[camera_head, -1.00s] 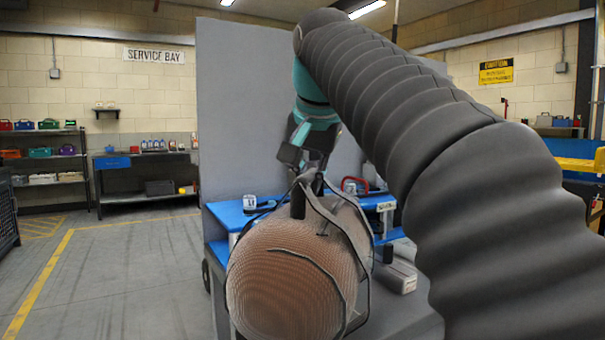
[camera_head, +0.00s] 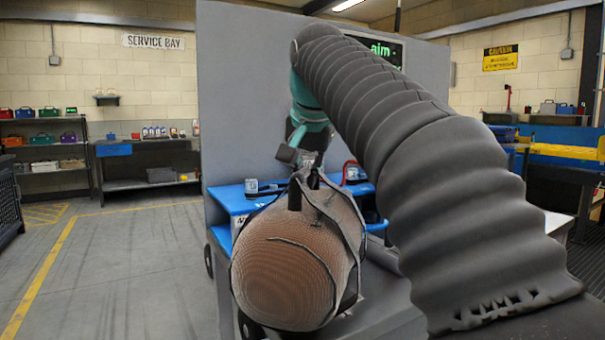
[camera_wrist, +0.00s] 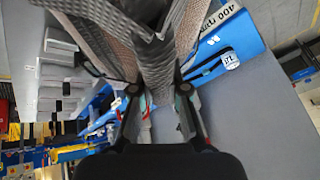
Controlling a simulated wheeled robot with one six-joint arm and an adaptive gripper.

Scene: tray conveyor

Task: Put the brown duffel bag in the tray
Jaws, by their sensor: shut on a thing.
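The brown duffel bag (camera_head: 290,268) hangs in front of me, its rounded end facing the head camera. My gripper (camera_head: 303,182) is shut on the bag's top, at its dark straps. In the wrist view the bag's patterned fabric and straps (camera_wrist: 160,65) fill the top middle, between the fingers of my gripper (camera_wrist: 155,90). The bag hides part of what lies behind and below it. I cannot make out a tray for certain in any view.
A blue-topped cart (camera_head: 232,200) with small items stands behind the bag, before a tall grey panel (camera_head: 245,100). Shelves (camera_head: 45,150) and a workbench (camera_head: 150,160) line the back wall. A yellow-edged structure (camera_head: 565,150) stands far right. The floor at left is clear.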

